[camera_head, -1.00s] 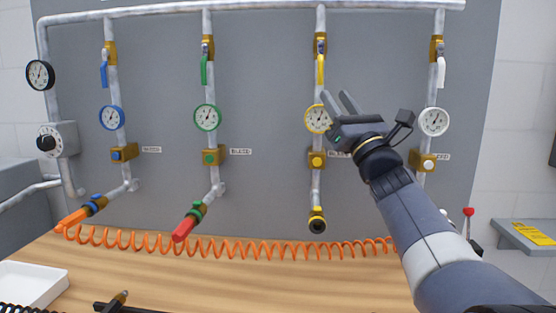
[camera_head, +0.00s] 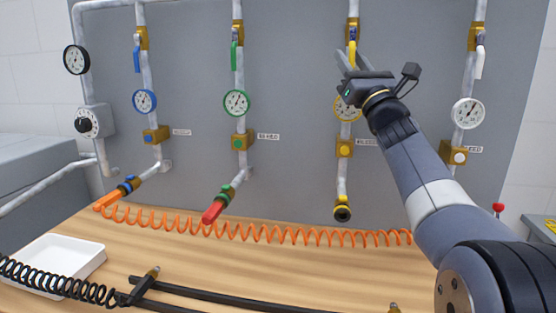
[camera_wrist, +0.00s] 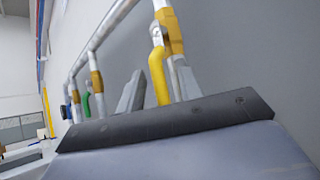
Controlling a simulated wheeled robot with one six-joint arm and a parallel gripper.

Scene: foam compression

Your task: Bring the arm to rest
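My gripper (camera_head: 354,60) is raised in front of the grey panel, near the yellow valve handle (camera_head: 351,55). Its two fingers are apart, with nothing held between them. In the wrist view the grey fingers (camera_wrist: 158,90) also stand apart. The yellow handle (camera_wrist: 159,78) shows between them, beyond the tips; I cannot tell the exact gap. My gripper partly covers the yellow-rimmed gauge (camera_head: 343,112). My arm reaches up from the lower right.
The panel (camera_head: 300,70) carries pipes, gauges and blue, green and white handles. An orange coiled hose (camera_head: 290,235) lies along the wooden bench (camera_head: 200,262). A white tray (camera_head: 88,262), a black coiled hose (camera_head: 60,280) and black bars (camera_head: 220,296) are at the front.

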